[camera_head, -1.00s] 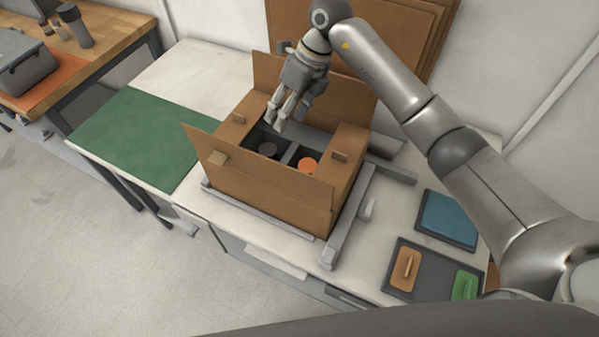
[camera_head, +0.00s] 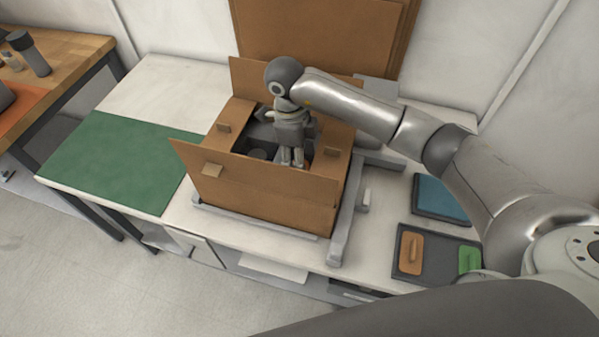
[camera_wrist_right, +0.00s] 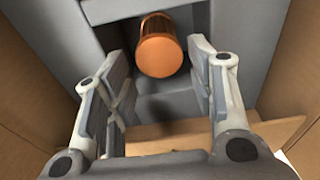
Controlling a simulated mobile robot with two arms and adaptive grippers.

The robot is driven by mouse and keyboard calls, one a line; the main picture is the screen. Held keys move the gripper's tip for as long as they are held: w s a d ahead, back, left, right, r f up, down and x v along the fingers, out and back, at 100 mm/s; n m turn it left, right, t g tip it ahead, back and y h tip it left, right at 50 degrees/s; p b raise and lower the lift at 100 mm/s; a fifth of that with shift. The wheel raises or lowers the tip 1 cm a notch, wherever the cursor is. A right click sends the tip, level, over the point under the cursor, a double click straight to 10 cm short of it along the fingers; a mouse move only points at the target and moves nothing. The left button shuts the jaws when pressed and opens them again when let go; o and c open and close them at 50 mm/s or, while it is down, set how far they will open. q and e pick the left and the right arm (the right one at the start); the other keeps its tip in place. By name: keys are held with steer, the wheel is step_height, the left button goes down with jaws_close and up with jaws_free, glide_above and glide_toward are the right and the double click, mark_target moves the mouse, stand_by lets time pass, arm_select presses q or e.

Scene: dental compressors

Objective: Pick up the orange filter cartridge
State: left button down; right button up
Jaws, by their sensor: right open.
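The orange filter cartridge (camera_wrist_right: 160,52) stands in a grey compartment inside the cardboard box (camera_head: 262,196). In the right wrist view its round end shows between and just beyond my right fingertips, with space on both sides. In the head view my right gripper (camera_head: 292,162) points down into the box and hides the cartridge. In the wrist view my right gripper (camera_wrist_right: 162,85) is open and empty. My left gripper is not in view.
The box's flaps and walls stand close around the right gripper. A green mat (camera_head: 120,160) lies left. A blue tray (camera_head: 440,197) and a dark tray (camera_head: 408,270) with orange and green pieces lie right.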

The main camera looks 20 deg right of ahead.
step_height(320, 180, down, 4)
steer(key=shift+r+p, duration=0.15)
steer(key=shift+p, duration=0.6)
steer(key=shift+d+f, duration=0.1)
steer(key=shift+f, duration=0.35)
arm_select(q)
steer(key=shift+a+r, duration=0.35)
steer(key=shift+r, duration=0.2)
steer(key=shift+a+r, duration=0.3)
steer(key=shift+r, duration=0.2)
arm_select(e)
steer(key=c, duration=0.7)
steer(key=shift+c, duration=0.4)
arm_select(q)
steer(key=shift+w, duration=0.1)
arm_select(e)
steer(key=shift+r, duration=0.1)
